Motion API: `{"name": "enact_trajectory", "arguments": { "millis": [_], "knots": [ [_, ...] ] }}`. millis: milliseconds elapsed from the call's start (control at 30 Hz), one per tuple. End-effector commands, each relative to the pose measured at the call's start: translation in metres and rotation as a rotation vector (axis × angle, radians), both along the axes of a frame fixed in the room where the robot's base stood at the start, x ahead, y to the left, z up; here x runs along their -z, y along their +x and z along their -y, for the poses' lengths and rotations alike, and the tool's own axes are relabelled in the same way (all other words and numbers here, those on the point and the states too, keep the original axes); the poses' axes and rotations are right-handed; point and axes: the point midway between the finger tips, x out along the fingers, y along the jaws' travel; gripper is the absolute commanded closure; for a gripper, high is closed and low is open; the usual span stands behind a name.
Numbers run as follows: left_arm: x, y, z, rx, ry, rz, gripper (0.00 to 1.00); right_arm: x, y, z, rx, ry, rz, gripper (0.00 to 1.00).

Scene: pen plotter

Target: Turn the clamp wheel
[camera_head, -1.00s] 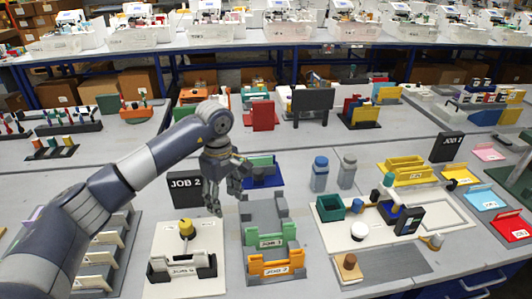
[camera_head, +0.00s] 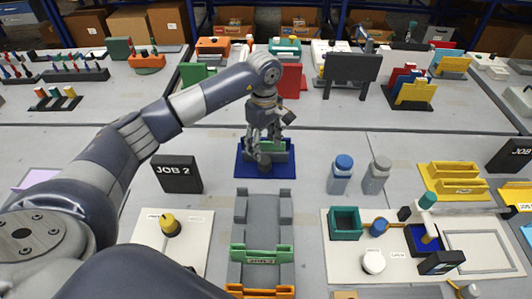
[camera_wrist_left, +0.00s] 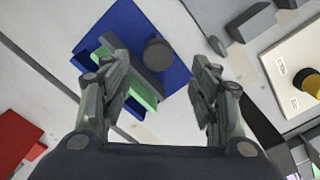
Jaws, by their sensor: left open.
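A dark grey round knob (camera_wrist_left: 158,52), which looks like the clamp wheel, sits on a blue base (camera_wrist_left: 172,25). A green and grey block (camera_wrist_left: 135,90) is beside it on the base. In the head view the blue base (camera_head: 243,169) is beyond the grey stand, with the knob (camera_head: 264,168) at its near side, partly hidden. My left gripper (camera_head: 264,145) is above this fixture. In the wrist view the left gripper (camera_wrist_left: 160,82) is open and empty, its fingers apart, with the knob ahead between and beyond the tips. My right gripper is not in view.
A black JOB 2 sign (camera_head: 177,173) stands to the left. A grey stand (camera_head: 262,215) with green and orange parts is in front. A yellow knob (camera_head: 170,225) is on a white panel. Two bottles (camera_head: 341,172) (camera_head: 377,175) stand to the right.

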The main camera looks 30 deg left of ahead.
Motion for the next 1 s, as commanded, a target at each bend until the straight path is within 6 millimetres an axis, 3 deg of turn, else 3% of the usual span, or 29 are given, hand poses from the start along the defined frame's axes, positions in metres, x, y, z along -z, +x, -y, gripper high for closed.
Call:
{"name": "enact_trajectory", "arguments": {
  "millis": [200, 333, 500, 733, 933, 1000],
  "knots": [
    [0.039, -0.002, 0.000, 0.000, 0.000, -0.004, 0.44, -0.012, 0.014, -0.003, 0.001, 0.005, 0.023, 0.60],
    [0.055, 0.000, 0.001, 0.000, 0.000, -0.002, 0.44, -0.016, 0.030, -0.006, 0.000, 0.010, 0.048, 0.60],
    [0.063, 0.000, 0.000, 0.001, 0.000, 0.000, 0.44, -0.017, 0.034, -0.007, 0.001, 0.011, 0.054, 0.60],
    [0.064, 0.000, 0.000, 0.001, 0.000, 0.000, 0.44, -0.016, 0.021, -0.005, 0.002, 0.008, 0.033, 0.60],
    [0.064, 0.000, 0.000, 0.001, 0.000, 0.000, 0.87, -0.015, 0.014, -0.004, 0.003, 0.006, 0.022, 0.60],
    [0.064, 0.000, 0.000, 0.001, 0.000, 0.000, 0.88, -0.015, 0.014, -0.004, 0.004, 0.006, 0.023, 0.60]
  ]
}}
